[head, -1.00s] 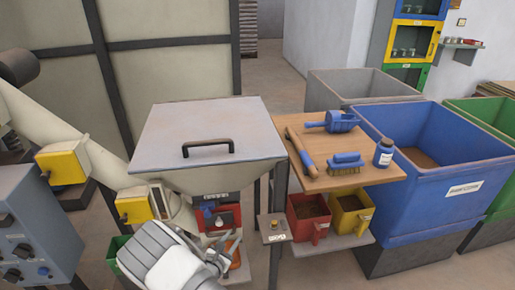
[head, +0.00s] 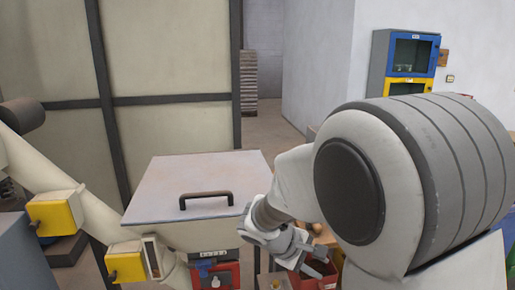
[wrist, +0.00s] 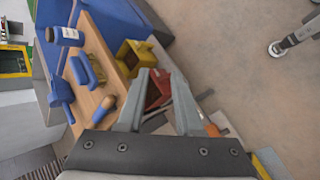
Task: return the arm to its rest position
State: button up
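My arm is raised and bent at the right of the head view, its large rounded grey and white link filling much of that side. My gripper (head: 300,250) hangs low beside the lidded hopper (head: 195,185), over the area of the tool shelf and small bins. In the wrist view the two fingers of my gripper (wrist: 161,85) stand apart with nothing between them. Beyond the fingers are a red bin (wrist: 157,92) and a yellow bin (wrist: 135,55), neither held.
A wooden shelf (wrist: 90,38) carries a blue brush (wrist: 88,70), a blue scoop (wrist: 60,95), a wooden-handled tool (wrist: 104,108) and a bottle (wrist: 66,36). A large blue bin (wrist: 110,17) adjoins it. Yellow boxes (head: 55,214) sit on the pipe at left. Open floor (wrist: 235,50) shows.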

jog(key=s+r+m+t+y+b, duration=0.15)
jog(key=s+r+m+y, duration=0.3)
jog(key=s, duration=0.55)
jog(key=s+r+m+t+y+b, duration=0.1)
jog(key=s+r+m+y+b, duration=0.3)
jog(key=s, duration=0.6)
notch_tip(320, 180, up, 18)
jog(key=h+p, duration=0.1)
jog(key=p, duration=1.9)
jog(key=shift+d+f+m, duration=0.15)
jog(key=shift+f+m, duration=0.05)
jog(key=shift+m, duration=0.25)
